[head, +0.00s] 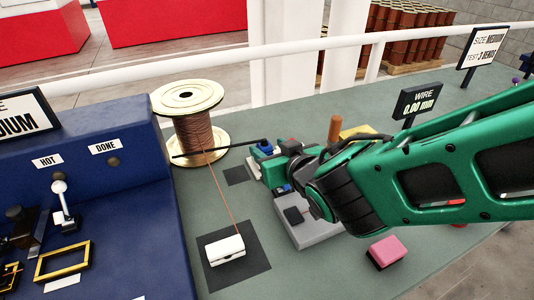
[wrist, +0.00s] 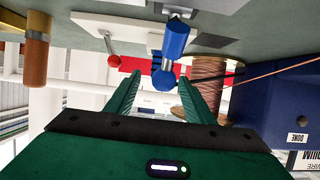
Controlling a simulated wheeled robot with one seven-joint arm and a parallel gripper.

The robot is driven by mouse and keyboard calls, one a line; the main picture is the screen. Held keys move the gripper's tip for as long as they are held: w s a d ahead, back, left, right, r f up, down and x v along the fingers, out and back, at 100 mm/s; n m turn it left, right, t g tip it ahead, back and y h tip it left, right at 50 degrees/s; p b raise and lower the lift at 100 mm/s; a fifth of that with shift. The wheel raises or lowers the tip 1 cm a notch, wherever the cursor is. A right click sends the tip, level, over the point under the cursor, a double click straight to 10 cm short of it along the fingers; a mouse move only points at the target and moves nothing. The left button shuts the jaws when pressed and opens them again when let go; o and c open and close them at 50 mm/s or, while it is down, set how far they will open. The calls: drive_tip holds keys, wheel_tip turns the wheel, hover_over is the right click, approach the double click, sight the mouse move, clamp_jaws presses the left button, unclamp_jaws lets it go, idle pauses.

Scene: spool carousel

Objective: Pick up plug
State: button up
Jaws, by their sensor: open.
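A blue piece with a rounded end (wrist: 172,42), perhaps the plug, stands in the wrist view between and beyond my fingertips. I cannot tell for sure that it is the plug. A small blue piece (head: 265,147) also shows in the head view beside my gripper. My gripper (wrist: 160,82) is open, with its two green fingers apart and nothing clearly held between them. In the head view my wrist and arm hide much of the fixture around it. Contact between fingers and blue piece cannot be told.
A copper wire spool (head: 190,118) stands at the back left, its wire running to a white block (head: 225,249) on a dark mat. An orange upright handle (head: 335,129) is close behind my gripper. A pink block (head: 388,251) lies at front right. The blue console (head: 120,210) fills the left.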

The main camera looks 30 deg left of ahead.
sight(265, 144)
drive_tip(key=shift+x, duration=1.95)
drive_tip(key=shift+r, duration=0.1)
drive_tip(key=shift+c, duration=0.5)
drive_tip(key=c, duration=1)
drive_tip(key=shift+c, duration=0.2)
drive_tip(key=shift+r, duration=0.1)
